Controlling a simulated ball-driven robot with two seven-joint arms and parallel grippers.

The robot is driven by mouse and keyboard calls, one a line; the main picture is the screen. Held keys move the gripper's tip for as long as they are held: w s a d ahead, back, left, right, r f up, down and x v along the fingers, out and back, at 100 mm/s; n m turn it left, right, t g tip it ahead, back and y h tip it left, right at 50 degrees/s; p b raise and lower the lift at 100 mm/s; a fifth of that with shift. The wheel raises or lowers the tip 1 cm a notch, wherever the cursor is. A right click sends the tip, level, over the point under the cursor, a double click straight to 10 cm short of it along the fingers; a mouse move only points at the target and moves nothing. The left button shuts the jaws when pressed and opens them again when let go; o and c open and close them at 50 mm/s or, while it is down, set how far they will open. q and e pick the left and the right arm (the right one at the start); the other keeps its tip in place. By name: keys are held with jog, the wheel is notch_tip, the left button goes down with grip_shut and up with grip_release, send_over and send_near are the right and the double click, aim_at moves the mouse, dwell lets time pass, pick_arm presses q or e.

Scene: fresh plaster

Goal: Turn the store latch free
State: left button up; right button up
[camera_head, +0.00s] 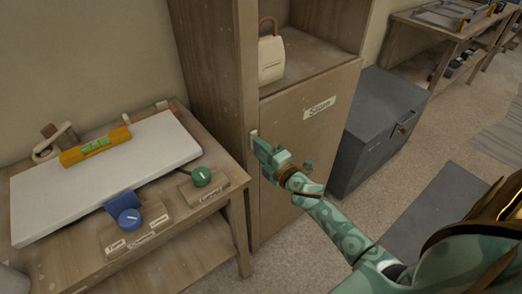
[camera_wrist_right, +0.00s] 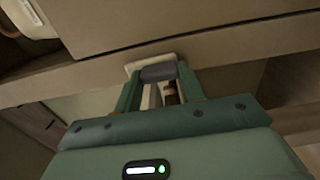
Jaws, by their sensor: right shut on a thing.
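The store latch (camera_head: 254,136) is a small pale piece at the left edge of the wooden door (camera_head: 303,138) labelled "Store". My right gripper (camera_head: 262,150) is at the latch and is shut on it; the green fingers hide most of it in the head view. In the right wrist view the pale latch plate (camera_wrist_right: 148,63) shows just beyond the fingertips of my right gripper (camera_wrist_right: 158,80), against the cabinet front. How far the latch is turned cannot be made out. The door looks closed. My left gripper is not in view.
A cream case (camera_head: 271,60) stands on the open shelf above the door. A grey chest (camera_head: 372,122) stands right of the cabinet.

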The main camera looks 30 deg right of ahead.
jog(key=shift+f, duration=0.1)
dwell(0.3)
jog(key=o, duration=1)
jog(key=s, duration=0.5)
jog(key=s+p, duration=0.1)
jog(key=s, duration=0.5)
jog(key=s+d, duration=0.1)
jog(key=s, duration=0.4)
jog(key=shift+s+d, duration=0.1)
jog(key=shift+s, duration=0.1)
